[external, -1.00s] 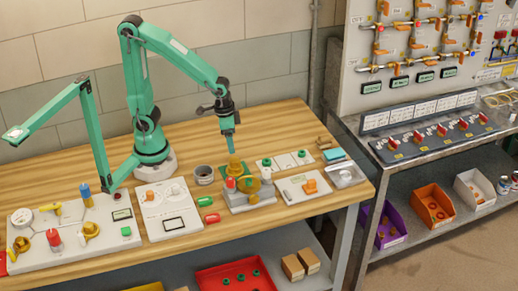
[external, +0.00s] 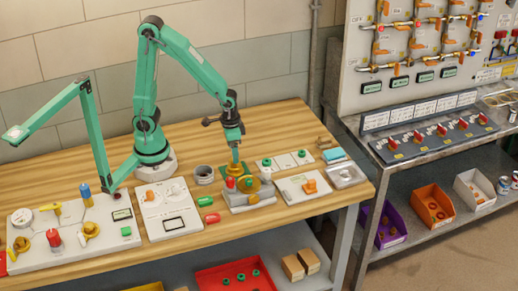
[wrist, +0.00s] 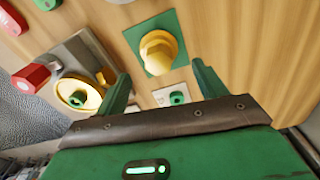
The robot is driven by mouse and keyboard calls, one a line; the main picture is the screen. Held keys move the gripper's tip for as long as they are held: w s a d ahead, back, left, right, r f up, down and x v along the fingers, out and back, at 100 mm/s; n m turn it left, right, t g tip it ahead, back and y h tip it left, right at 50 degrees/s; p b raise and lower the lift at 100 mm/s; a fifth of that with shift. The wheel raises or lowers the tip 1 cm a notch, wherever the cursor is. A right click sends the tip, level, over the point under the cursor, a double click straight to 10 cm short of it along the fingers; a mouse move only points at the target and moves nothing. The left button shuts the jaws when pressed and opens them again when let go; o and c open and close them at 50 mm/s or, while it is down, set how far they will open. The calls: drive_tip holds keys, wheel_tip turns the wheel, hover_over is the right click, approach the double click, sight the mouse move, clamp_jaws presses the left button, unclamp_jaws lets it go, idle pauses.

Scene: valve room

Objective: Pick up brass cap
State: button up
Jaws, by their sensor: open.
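The brass cap (wrist: 158,50) stands on a green square mat (wrist: 133,36) on the wooden bench, with its hexagonal top showing in the wrist view. It also shows in the external view (external: 235,170), partly hidden by my gripper. My gripper (wrist: 161,72) is open and empty. Its two green fingers stand apart, and the cap appears between and beyond their tips in the wrist view. In the external view my gripper (external: 235,157) points down just above the cap. I cannot tell whether the fingertips touch it.
A grey valve block (external: 250,201) with a brass wheel (wrist: 78,92) and a red part (wrist: 30,77) stands close beside the cap. A dark cup (external: 204,175) is to its left. A white panel with green knobs (external: 287,161) is to its right. Open wood lies behind.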

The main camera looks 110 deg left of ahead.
drive_tip(key=shift+f, duration=0.1)
drive_tip(key=shift+w+d+f, duration=0.1)
drive_tip(key=shift+f, duration=2.45)
drive_tip(key=c, duration=1.2)
drive_tip(key=shift+r, duration=0.15)
drive_tip(key=shift+r, duration=1.9)
drive_tip(key=d+r, duration=0.2)
drive_tip(key=d, duration=0.1)
drive_tip(key=s+d+r, duration=0.1)
drive_tip(key=d+r, duration=0.1)
drive_tip(key=d, duration=0.2)
drive_tip(key=s+d+r, duration=0.1)
drive_tip(key=d+r, duration=0.2)
drive_tip(key=d, duration=0.1)
drive_tip(key=shift+s+d, duration=0.2)
drive_tip(key=shift+d, duration=0.05)
